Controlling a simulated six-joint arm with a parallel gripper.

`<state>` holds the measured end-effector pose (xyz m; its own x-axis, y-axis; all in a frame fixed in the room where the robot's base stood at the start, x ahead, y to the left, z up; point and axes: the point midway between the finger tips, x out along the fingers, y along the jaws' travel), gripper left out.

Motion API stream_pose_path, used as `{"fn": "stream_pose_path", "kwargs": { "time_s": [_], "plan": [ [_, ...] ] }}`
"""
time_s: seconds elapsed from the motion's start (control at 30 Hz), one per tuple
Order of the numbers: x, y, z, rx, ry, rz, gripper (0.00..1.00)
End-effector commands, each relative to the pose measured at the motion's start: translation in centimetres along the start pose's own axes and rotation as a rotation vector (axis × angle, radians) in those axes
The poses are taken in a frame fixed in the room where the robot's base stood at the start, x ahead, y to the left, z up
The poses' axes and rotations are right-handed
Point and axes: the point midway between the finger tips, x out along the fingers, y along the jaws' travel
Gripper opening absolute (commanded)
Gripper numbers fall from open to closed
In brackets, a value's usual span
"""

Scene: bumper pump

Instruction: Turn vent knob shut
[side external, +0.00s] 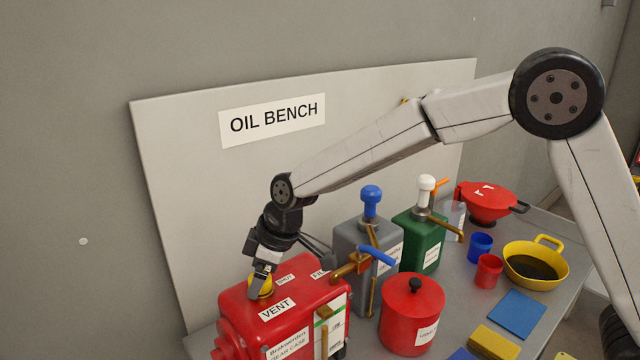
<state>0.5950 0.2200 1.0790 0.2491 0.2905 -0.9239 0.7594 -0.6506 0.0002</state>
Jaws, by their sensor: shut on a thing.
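The yellow vent knob (260,287) sits on top of the red gear case (265,335), behind the VENT label (277,308). My gripper (262,283) points down over the case and is shut on the knob. The fingers cover part of the knob, so its turned position cannot be read. A small label (285,280) that appears to read SHUT lies to the right of the knob. Another label at the case's far right edge is partly cut off from view.
A blue-handled tap (375,255), a grey pump can (350,240) and a green pump can (415,240) stand right of my gripper. A red lidded pot (410,320) is in front. The OIL BENCH board (200,180) rises close behind.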

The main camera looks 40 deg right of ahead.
Motion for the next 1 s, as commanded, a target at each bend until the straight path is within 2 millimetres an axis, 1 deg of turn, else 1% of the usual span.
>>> {"fn": "stream_pose_path", "kwargs": {
  "time_s": [0.37,1.0],
  "plan": [
    [-0.02,-0.03,0.02,0.096,-0.001,0.040,0.26],
    [-0.04,-0.03,-0.05,0.428,0.001,0.179,0.26]
  ]
}}
